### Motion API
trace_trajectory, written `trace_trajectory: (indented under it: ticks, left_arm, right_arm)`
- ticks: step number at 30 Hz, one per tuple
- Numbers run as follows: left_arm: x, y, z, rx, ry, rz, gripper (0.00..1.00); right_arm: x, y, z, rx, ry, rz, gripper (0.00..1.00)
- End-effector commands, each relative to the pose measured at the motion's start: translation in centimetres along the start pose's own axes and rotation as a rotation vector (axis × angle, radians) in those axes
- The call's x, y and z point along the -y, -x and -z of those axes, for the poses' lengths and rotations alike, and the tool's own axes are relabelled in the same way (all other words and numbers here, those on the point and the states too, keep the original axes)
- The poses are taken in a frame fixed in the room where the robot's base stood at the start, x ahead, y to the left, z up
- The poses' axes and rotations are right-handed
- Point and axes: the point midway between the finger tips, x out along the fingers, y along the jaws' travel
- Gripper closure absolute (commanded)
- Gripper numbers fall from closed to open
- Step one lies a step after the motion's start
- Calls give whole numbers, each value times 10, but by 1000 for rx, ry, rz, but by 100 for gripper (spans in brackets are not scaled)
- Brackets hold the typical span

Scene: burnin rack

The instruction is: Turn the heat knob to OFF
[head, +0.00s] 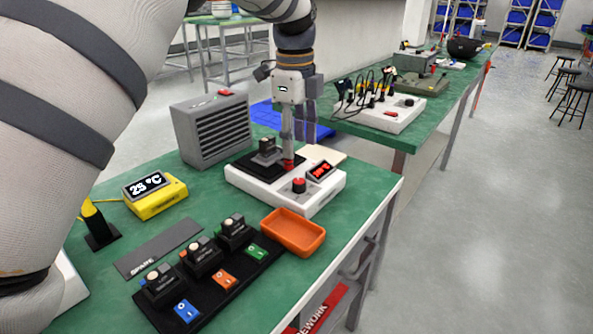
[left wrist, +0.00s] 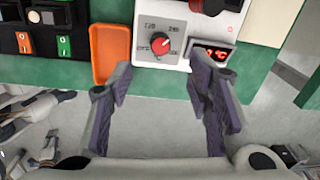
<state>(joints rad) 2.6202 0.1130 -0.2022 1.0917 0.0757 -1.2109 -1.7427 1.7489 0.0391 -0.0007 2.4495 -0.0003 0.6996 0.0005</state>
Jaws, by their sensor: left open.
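The heat knob is a round red knob (head: 299,185) on the front of a white heater unit (head: 240,181). In the left wrist view the knob (left wrist: 160,44) sits among printed marks, 120 and apparently 200 above it. Its pale pointer seems to face up and right; small lettering at its left is hard to read. A red-digit display (head: 320,170) is beside it. My left gripper (head: 288,160) hangs over the unit, pointing down. In the left wrist view its open, empty fingers (left wrist: 164,72) stand apart to either side below the knob. My right gripper is out of view.
An orange tray (head: 293,232) lies in front of the unit. A black strip with several modules and coloured switches (head: 237,283) is nearer. A grey vented box (head: 212,130) stands behind left, a yellow thermometer (head: 157,195) at left. Bare green table lies between them.

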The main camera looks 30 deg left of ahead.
Motion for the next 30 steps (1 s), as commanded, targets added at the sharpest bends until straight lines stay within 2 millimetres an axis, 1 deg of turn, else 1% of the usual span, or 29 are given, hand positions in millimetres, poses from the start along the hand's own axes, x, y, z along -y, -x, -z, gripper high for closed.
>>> trace_trajectory:
  ticks: [1,3,6,9,12,14,22,28,30]
  left_arm:
    - [-1,-14,0,0,1,-5,54]
    - [-1,-33,0,0,0,-5,54]
    - [-1,-58,0,0,1,-5,54]
    - [-1,-78,0,1,0,-3,54]
    - [0,-90,0,0,0,-1,54]
    - [0,-93,0,0,0,0,54]
    - [0,-95,0,-1,0,1,54]
    - [0,-95,0,-1,0,1,100]
    - [0,-95,0,-1,0,1,100]
  right_arm:
    - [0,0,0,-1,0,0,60]
    - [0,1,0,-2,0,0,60]
    - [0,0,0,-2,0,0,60]
    - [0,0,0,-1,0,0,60]
    - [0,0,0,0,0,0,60]
    - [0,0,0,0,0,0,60]
    - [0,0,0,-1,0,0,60]
    - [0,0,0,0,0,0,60]
    - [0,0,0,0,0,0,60]
